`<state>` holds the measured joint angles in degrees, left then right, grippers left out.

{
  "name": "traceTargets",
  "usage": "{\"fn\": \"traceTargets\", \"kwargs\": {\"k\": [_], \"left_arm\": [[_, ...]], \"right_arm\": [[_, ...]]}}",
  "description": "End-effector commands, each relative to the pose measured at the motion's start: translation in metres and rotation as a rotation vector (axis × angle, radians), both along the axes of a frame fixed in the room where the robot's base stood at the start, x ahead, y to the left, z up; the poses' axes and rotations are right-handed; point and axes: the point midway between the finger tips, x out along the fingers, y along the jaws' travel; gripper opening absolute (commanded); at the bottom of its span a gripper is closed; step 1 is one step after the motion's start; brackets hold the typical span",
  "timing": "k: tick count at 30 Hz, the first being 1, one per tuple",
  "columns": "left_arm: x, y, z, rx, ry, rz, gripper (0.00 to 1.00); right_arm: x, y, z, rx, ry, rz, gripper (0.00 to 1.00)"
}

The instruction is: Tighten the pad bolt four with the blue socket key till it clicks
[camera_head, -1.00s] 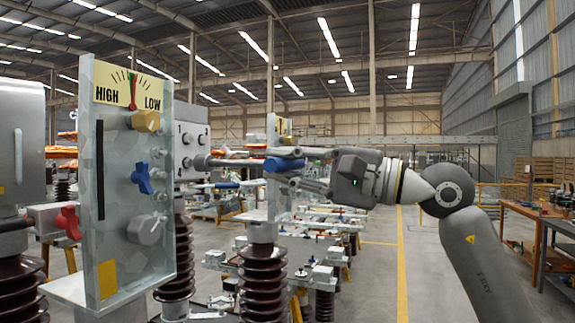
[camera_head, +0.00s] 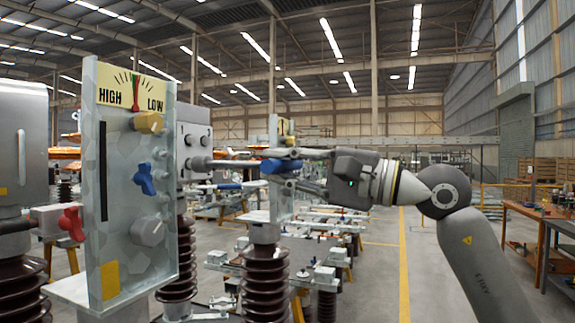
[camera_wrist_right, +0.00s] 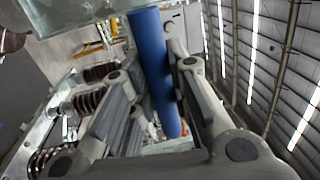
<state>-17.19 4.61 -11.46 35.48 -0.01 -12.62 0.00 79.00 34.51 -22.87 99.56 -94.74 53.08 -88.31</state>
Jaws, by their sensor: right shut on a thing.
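The blue socket key's handle (camera_head: 281,166) is between the fingers of my right gripper (camera_head: 284,168), which is shut on it. In the right wrist view the blue handle (camera_wrist_right: 154,72) runs lengthwise between the fingers. The key's grey shaft (camera_head: 232,163) points left, roughly level, toward a grey pad (camera_head: 196,137) with bolts and small printed numbers. The panel edge partly hides this pad. The shaft's end appears at the pad's lower right area; I cannot tell whether it is seated on bolt four. My left gripper is not in view.
A clear upright panel (camera_head: 117,238) with a HIGH/LOW gauge (camera_head: 132,93) and yellow, blue, red and grey knobs stands close at left. Brown ribbed insulators (camera_head: 265,285) stand below. A workbench (camera_head: 522,212) is at right. Floor beside the yellow line is clear.

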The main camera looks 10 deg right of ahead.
Motion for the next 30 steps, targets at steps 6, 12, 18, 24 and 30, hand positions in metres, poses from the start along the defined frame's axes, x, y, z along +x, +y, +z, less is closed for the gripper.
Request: {"fn": "traceTargets", "kwargs": {"k": [6,12,18,24,30], "left_arm": [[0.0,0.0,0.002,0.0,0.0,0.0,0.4],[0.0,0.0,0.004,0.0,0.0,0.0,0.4],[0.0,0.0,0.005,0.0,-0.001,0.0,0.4],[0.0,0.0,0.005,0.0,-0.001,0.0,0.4],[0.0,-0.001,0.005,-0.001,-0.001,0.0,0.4]], "right_arm": [[0.003,0.005,0.002,0.002,-0.003,0.0,0.0],[0.005,0.009,0.002,0.002,-0.003,0.001,0.0],[0.008,0.013,0.001,0.002,-0.003,0.001,0.0],[0.008,0.013,0.001,0.002,-0.003,0.001,0.0],[0.008,0.013,0.001,0.002,-0.002,0.0,0.0]]}}
